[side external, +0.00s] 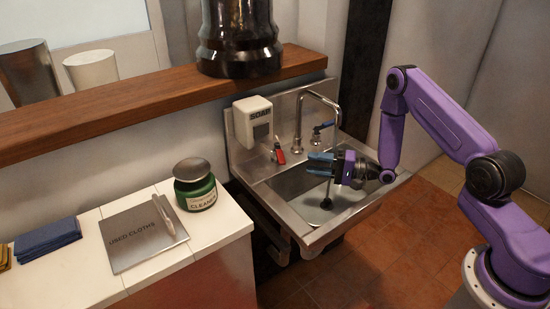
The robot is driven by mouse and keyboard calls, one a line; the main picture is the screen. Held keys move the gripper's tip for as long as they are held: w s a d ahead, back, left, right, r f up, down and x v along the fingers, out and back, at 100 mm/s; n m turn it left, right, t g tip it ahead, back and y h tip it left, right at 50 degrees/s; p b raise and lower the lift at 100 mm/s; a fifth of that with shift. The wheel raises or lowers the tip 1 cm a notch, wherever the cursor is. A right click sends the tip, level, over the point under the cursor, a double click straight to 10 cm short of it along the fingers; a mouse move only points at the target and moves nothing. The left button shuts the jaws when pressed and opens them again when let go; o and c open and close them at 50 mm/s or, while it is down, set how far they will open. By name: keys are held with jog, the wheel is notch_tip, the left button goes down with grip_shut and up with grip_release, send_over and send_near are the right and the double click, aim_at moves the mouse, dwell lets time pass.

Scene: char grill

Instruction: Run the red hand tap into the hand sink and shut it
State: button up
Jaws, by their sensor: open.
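The red hand tap (279,152) stands at the left of the sink's back ledge, below the soap dispenser. The steel hand sink (352,215) is fixed at the wall, and its curved spout (322,97) rises from the ledge. I cannot tell whether water runs from the spout.
A white soap dispenser (253,122) hangs above the red tap. A white counter (90,283) at the left holds a green cleaner jar (196,192), a used cloths plate (135,248) and folded blue cloths (47,238). A wooden shelf (130,107) runs above.

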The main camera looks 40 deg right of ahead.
aim_at(279, 155)
jog(key=x, duration=1.2)
jog(key=shift+w+a, duration=0.2)
jog(key=shift+a, duration=0.1)
grip_shut()
